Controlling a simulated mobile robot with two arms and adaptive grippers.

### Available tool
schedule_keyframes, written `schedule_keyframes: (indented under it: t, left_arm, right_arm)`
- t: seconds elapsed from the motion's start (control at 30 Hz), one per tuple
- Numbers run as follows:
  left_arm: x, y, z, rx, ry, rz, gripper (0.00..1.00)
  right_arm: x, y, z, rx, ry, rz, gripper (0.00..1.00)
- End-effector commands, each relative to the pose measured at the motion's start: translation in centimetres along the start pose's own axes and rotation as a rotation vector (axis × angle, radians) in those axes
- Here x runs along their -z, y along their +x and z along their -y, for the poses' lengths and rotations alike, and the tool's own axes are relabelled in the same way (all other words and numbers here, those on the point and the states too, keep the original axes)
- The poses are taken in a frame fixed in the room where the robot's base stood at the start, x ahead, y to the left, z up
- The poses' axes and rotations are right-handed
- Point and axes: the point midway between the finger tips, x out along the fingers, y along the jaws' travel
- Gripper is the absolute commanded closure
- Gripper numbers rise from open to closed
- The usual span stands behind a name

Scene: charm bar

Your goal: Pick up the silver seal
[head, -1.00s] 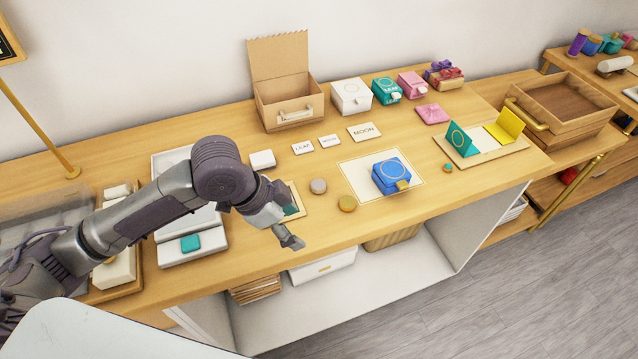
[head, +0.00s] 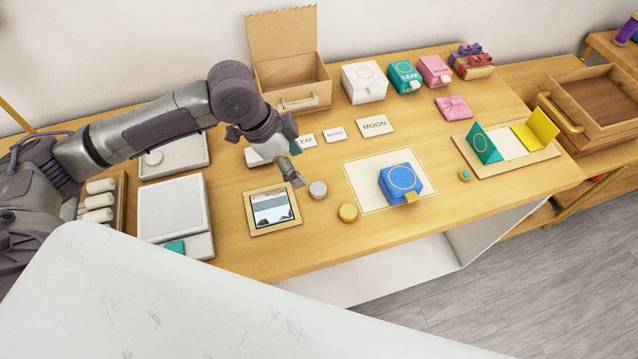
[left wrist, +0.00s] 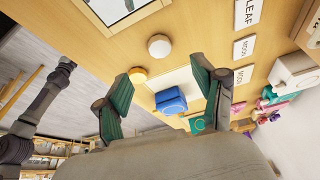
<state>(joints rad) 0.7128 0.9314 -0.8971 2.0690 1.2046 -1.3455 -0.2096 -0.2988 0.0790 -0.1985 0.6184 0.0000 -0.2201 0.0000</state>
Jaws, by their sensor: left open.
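The silver seal (head: 318,189) is a small round disc lying on the wooden table, left of the cream mat. It also shows in the left wrist view (left wrist: 159,46), beyond the fingertips. My left gripper (head: 296,167) is open and empty, just up and left of the silver seal in the head view. Its two green-padded fingers (left wrist: 160,84) are spread apart in the left wrist view, and neither touches the seal. A dark arm, seemingly my right one, shows at the left of the wrist view; its small gripper (left wrist: 66,63) is too unclear to read.
A gold seal (head: 348,212) lies close to the silver one. A blue box (head: 402,183) stands on the cream mat (head: 363,166). A framed tile (head: 272,209) lies to the left. Name cards, including MOON (head: 375,126), lie behind. Bare table surrounds the silver seal.

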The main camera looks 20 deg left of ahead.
Motion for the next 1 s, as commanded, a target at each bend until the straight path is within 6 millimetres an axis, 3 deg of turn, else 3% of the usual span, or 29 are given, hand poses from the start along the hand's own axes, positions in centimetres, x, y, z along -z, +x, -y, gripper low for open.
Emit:
schedule_keyframes:
  t: [0.1,0.2,0.5,0.7,1.0]
  left_arm:
    - [0.1,2.2,-0.1,-0.003,0.0,0.0,0.31]
    - [0.1,3.4,0.0,-0.001,0.001,0.0,0.31]
    - [0.0,6.1,-0.4,-0.003,0.0,0.002,0.31]
    - [-0.1,8.8,-0.4,0.0,0.001,0.001,0.31]
    - [-0.2,9.4,-0.3,0.002,0.003,-0.001,0.31]
  right_arm:
    - [-2.0,-0.5,0.5,0.006,0.0,0.03,0.6]
    - [-2.3,-0.6,0.5,0.007,0.0,0.034,0.6]
    - [1.5,-1.7,0.0,0.0,-0.001,-0.022,0.6]
    - [1.2,-2.3,0.0,0.0,-0.001,-0.017,0.6]
    - [-0.3,-2.3,0.1,0.002,-0.002,0.007,0.6]
